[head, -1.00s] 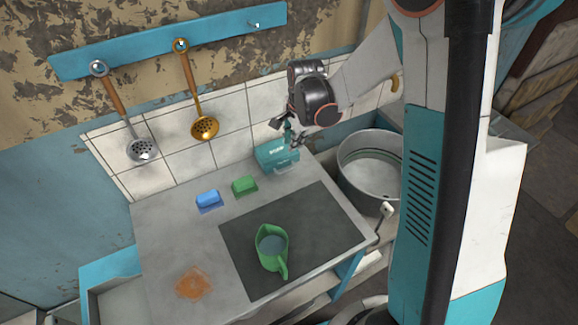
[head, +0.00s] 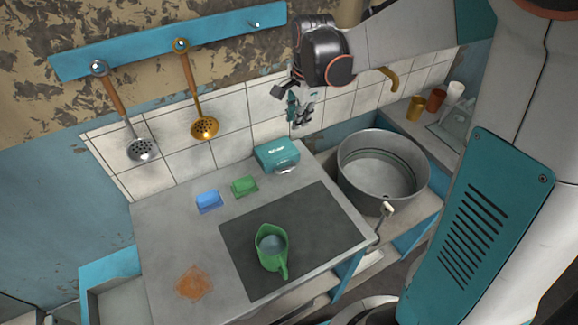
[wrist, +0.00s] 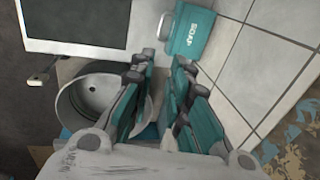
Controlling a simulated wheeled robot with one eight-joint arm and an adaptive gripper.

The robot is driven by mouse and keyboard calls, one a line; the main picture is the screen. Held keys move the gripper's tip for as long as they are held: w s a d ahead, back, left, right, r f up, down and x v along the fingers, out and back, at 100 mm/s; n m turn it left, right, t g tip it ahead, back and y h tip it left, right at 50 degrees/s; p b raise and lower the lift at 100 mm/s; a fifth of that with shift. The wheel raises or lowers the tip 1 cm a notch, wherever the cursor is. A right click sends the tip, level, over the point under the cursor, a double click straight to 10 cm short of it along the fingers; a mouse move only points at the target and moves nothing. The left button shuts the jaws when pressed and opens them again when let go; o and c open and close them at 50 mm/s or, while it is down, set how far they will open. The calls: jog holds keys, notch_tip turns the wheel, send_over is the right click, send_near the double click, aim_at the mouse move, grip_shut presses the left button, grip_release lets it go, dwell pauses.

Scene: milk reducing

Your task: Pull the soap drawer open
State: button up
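The teal soap box (head: 272,152) stands at the back right of the counter against the tiles. A pale grey drawer part (head: 286,165) shows at its front; how far it is out is hard to tell. In the wrist view the box (wrist: 192,32) shows its SOAP label, with the pale part (wrist: 166,24) on its left side. My gripper (head: 299,122) hangs above and to the right of the box, apart from it. In the wrist view my gripper (wrist: 165,60) has its fingers apart with nothing held between them.
A large metal pot (head: 382,172) stands right of the counter. A blue sponge (head: 208,201) and a green one (head: 244,186) lie near the box. A green jug (head: 271,248) stands on the dark panel (head: 325,240). Two ladles hang on the wall at left.

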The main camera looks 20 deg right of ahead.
jog(key=shift+s+r, duration=0.15)
jog(key=shift+r, duration=0.5)
jog(key=s+a+r+n+t+b, duration=0.1)
jog(key=s+n+t+b, duration=0.3)
jog(key=s+n, duration=1.1)
jog(key=s+t, duration=0.1)
jog(key=s, duration=0.6)
jog(key=shift+a+r+n+b, duration=0.2)
jog(key=shift+r+n+b, duration=0.15)
jog(key=shift+n, duration=0.05)
jog(key=shift+w, duration=0.15)
